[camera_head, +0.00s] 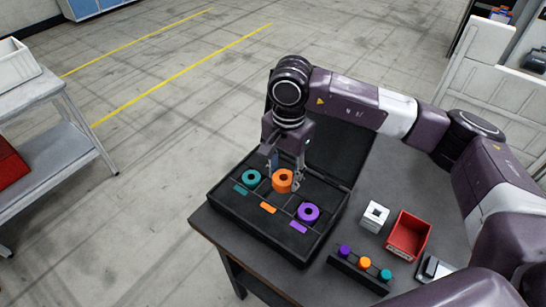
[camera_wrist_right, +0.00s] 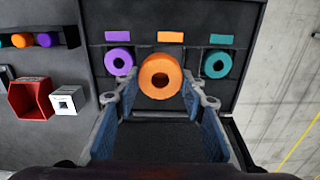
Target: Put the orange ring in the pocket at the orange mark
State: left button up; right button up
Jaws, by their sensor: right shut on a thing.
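The orange ring (camera_head: 284,188) is between the fingers of my right gripper (camera_head: 285,176), which is shut on it. In the right wrist view the ring (camera_wrist_right: 160,95) sits at the fingertips and looks larger than the other rings. It is over the middle of the black case (camera_head: 230,210), behind the orange mark (camera_head: 268,207), between a teal ring (camera_head: 243,178) and a purple ring (camera_head: 300,214). The middle pocket is hidden beneath it, and I cannot tell the ring's exact height. The orange mark also shows in the right wrist view (camera_wrist_right: 171,37). My left gripper is not in view.
The case lies on a dark table (camera_head: 397,165), its raised lid behind my gripper. To the right are a white square block (camera_head: 368,221), a red bin (camera_head: 407,252) and a black strip (camera_head: 350,272) with purple, orange and teal round pieces.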

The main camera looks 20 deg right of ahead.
aim_at(281, 170)
jog(key=shift+w+a+r+m, duration=0.1)
jog(key=shift+w+a+m, duration=0.15)
jog(key=shift+w+m, duration=0.45)
jog(key=shift+w+m+p, duration=0.2)
jog(key=shift+m+p, duration=0.15)
jog(key=shift+m, duration=0.05)
jog(key=shift+w+f, duration=0.1)
jog(key=shift+f, duration=0.2)
jog(key=shift+d+f, duration=0.1)
jog(key=shift+f, duration=0.25)
notch_tip(281, 170, down, 2)
jog(key=shift+b, duration=0.4)
notch_tip(281, 170, down, 2)
jog(key=shift+b, duration=0.7)
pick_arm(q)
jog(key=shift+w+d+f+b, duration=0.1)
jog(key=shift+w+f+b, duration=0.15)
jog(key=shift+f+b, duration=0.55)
pick_arm(e)
jog(key=shift+f, duration=0.65)
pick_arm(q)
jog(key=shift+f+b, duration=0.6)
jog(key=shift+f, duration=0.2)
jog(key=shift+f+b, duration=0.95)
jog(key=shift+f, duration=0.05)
pick_arm(e)
jog(key=shift+f, duration=0.95)
